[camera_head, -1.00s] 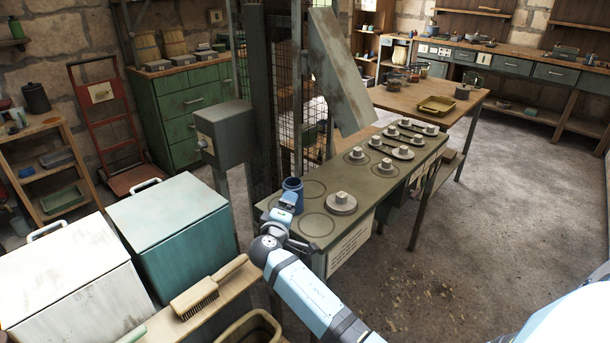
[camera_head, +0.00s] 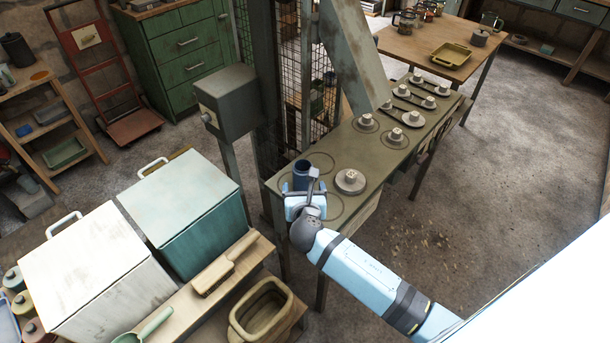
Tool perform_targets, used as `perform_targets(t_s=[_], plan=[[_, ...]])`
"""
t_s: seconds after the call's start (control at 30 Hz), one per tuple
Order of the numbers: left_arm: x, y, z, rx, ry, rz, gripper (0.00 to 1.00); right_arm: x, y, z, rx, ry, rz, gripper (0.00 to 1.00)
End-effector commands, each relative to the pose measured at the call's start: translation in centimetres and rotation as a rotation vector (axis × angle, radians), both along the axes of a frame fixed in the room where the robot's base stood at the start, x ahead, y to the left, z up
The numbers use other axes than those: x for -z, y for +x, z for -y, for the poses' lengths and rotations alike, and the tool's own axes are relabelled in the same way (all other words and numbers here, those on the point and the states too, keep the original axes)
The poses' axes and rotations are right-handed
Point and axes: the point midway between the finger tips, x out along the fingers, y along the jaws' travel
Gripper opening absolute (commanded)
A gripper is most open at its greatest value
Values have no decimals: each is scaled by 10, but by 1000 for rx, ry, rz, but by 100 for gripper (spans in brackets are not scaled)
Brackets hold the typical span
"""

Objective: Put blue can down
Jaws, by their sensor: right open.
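The dark blue can (camera_head: 301,174) stands upright on the near left end of the green bench (camera_head: 347,149), by the marked circles there. My right gripper (camera_head: 304,188) is at the near side of the can, with its fingers open on either side of it. The gripper body hides the can's lower part, so I cannot tell exactly how its base sits in a circle. My left gripper is not in view.
Several grey pulley-like parts, one of them a round disc (camera_head: 350,181), sit on the bench to the right. A grey post box (camera_head: 226,100) stands left of the bench. A wooden shelf holds a brush (camera_head: 225,262) and a tan bin (camera_head: 262,309).

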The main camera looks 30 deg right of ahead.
Motion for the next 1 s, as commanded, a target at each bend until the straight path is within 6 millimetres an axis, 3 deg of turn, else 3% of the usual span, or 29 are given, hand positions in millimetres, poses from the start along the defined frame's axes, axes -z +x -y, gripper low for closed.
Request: perform_targets(t_s=[0.1, 0.3, 0.53, 0.8, 1.0], plan=[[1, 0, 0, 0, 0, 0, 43, 8, 23, 11, 2, -1, 1, 85], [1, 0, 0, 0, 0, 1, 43, 17, 50, 24, 2, 1, 1, 85], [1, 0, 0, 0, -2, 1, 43, 22, 64, 32, 4, 2, 2, 85], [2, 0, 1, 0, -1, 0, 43, 35, 96, 49, 4, 2, 2, 85], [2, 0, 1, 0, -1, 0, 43, 36, 100, 51, 3, 2, 1, 85]])
